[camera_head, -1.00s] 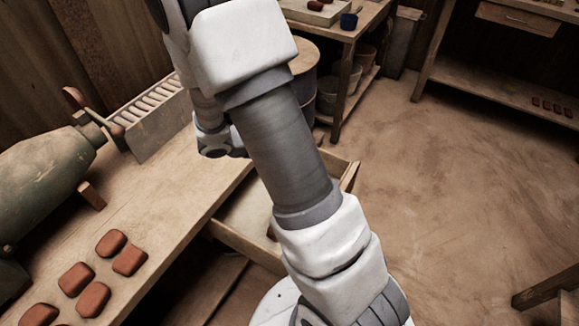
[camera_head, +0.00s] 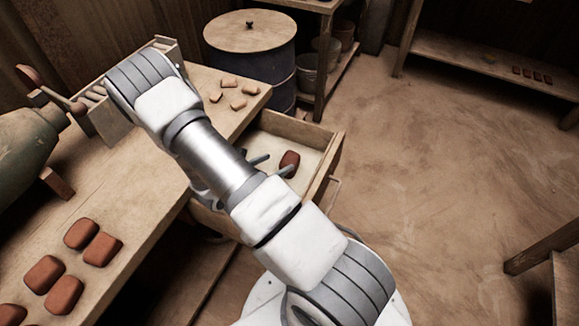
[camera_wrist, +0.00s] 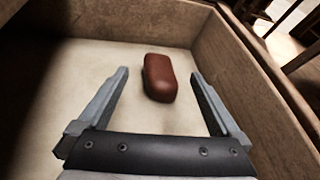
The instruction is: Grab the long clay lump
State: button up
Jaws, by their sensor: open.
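The long clay lump (camera_wrist: 159,78) is a reddish-brown, rounded block lying in the open drawer (camera_wrist: 92,20). It also shows in the head view (camera_head: 290,161), near the drawer's right side. My gripper (camera_wrist: 159,82) is open, with its two grey fingers pointing towards the lump. In the wrist view the lump appears between the fingertips, nearer the right one, with a gap on each side. In the head view only the finger ends (camera_head: 273,165) show beside the lump; my arm hides the rest. I cannot tell the gripper's height above the drawer floor.
The drawer's wooden walls stand close around my gripper. Several clay lumps (camera_head: 103,249) lie at the workbench's (camera_head: 150,215) front left, and several small pieces (camera_head: 229,82) at its far end. A lidded barrel (camera_head: 250,60) stands behind the drawer.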

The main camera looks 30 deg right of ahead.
aim_at(286, 160)
jog(key=shift+w+d+f, duration=0.1)
jog(key=shift+d+f, duration=0.35)
jog(key=shift+f, duration=0.35)
jog(key=b+x, duration=0.1)
jog(key=x, duration=0.5)
jog(key=shift+d+b, duration=0.3)
jog(key=shift+b, duration=0.1)
jog(key=shift+w, duration=0.1)
grip_shut()
